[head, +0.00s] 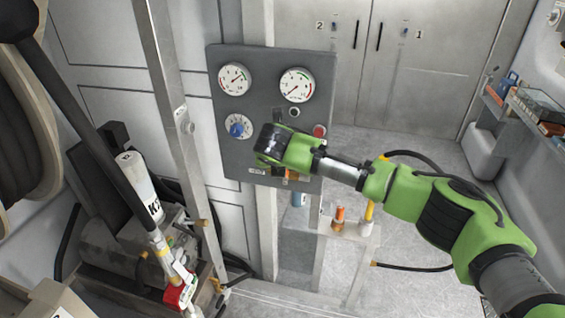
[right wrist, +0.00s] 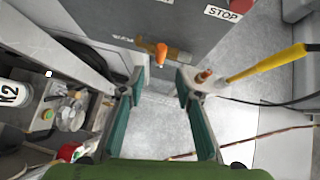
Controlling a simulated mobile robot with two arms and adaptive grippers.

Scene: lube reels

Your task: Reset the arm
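My right arm is green, grey and black and reaches in from the right in the head view. Its gripper (head: 268,158) is in front of the lower part of a grey control panel (head: 216,100), and its fingers are largely hidden there. In the right wrist view the two teal fingers of the right gripper (right wrist: 160,85) are spread apart with nothing between them. An orange-handled valve (right wrist: 162,52) at the panel's bottom edge lies just beyond the fingertips. My left gripper is not in view.
The panel carries two gauges (head: 297,85), a blue knob (head: 237,129) and a red stop button (head: 319,131). A small stand (head: 352,229) with a yellow-handled item is below the panel. A hose reel (head: 20,120) and a machine with a K2 cylinder (head: 138,177) fill the left. Grey double doors (head: 420,80) are behind.

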